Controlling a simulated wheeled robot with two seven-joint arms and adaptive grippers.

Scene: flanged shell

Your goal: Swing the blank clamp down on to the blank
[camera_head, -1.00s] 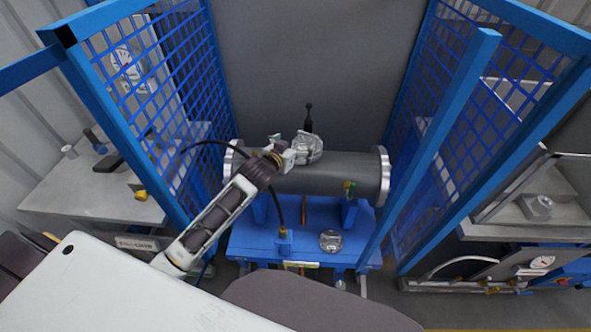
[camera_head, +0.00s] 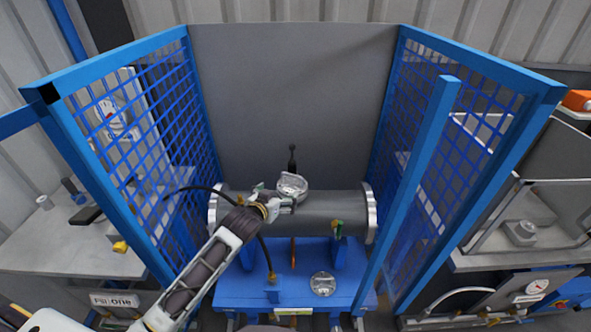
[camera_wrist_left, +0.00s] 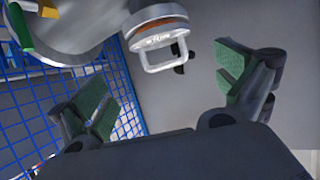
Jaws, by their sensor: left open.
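The grey flanged shell (camera_head: 320,212) lies level on a blue stand. The silver blank (camera_head: 291,185) sits on the nozzle on top of it; the left wrist view shows its loop handle (camera_wrist_left: 163,56) and an orange ring (camera_wrist_left: 160,27). The blank clamp (camera_head: 292,160) stands upright behind the blank with its black knob up; a dark part of it, partly hidden by the handle, shows in the left wrist view (camera_wrist_left: 180,66). My left gripper (camera_head: 274,197) is open and empty, just left of the blank. Its green-padded fingers spread wide in the wrist view (camera_wrist_left: 168,90). My right gripper is not in view.
Blue mesh guards stand left (camera_head: 150,150) and right (camera_head: 440,160) of the shell, with a blue post (camera_head: 415,190) at front right. A second silver disc (camera_head: 323,283) lies on the blue stand (camera_head: 240,290). A black hose arches beside my left arm.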

